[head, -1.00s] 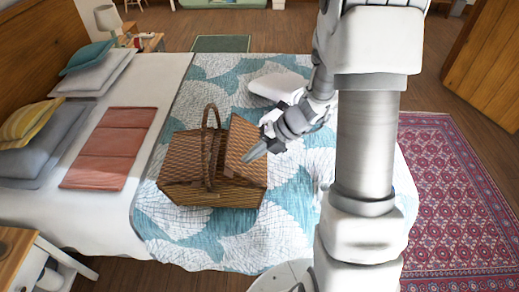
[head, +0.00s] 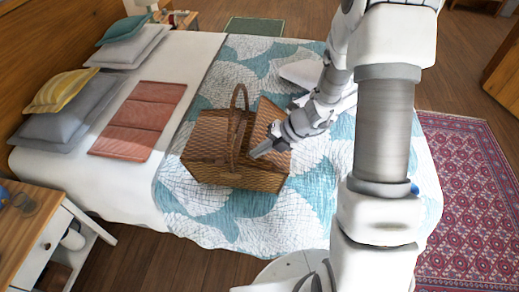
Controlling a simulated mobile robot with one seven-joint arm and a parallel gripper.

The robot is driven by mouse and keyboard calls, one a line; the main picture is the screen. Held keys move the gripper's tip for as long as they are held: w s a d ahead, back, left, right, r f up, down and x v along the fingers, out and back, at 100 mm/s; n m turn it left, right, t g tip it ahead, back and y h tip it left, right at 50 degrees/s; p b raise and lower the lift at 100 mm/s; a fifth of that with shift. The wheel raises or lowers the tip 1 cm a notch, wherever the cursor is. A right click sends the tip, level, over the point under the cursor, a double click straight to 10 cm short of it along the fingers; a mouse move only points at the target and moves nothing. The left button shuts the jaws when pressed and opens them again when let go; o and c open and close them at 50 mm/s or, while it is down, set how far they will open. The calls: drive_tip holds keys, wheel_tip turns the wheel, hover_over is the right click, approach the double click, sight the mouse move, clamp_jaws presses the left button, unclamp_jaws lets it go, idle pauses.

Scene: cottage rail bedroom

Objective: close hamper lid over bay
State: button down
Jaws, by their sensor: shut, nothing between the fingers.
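The wicker hamper (head: 235,178) stands on the bed, with an arched handle (head: 238,125) across its middle. Its left lid (head: 208,135) lies flat over the left bay. Its right lid (head: 266,118) looks tilted, with its back corner higher than the left lid; how far it stands open is hard to tell. My gripper (head: 259,152) is shut and empty, at the front of the right lid just right of the handle. Whether it touches the lid cannot be told. My gripper and wrist hide part of the right lid and bay.
A white folded item (head: 302,73) lies behind the hamper, partly behind my arm. A red folded cloth (head: 138,120) and pillows (head: 75,110) lie to the left. A nightstand (head: 30,225) is at the lower left. A patterned rug (head: 470,190) covers the floor at right.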

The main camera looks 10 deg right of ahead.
drive_tip(key=shift+w+a+f+h+p, duration=0.2)
drive_tip(key=shift+a+h+p, duration=0.3)
drive_tip(key=shift+p, duration=0.4)
drive_tip(key=shift+w+a+f+h+p, duration=0.1)
drive_tip(key=shift+a+f+h+p, duration=0.35)
drive_tip(key=shift+p, duration=0.45)
drive_tip(key=shift+g+h, duration=0.4)
drive_tip(key=shift+h, duration=0.05)
drive_tip(key=x, duration=0.5)
drive_tip(key=shift+a+f, duration=0.25)
drive_tip(key=shift+a, duration=0.25)
drive_tip(key=shift+f, duration=0.1)
drive_tip(key=shift+p, duration=0.3)
drive_tip(key=d+r+p, duration=0.1)
drive_tip(key=r, duration=0.3)
drive_tip(key=r+p, duration=0.2)
drive_tip(key=r, duration=0.3)
drive_tip(key=d+r+p, duration=0.1)
drive_tip(key=r+p, duration=0.1)
drive_tip(key=r, duration=0.3)
drive_tip(key=shift+s+d+r, duration=0.15)
drive_tip(key=shift+s+d, duration=0.15)
drive_tip(key=shift+d, duration=0.05)
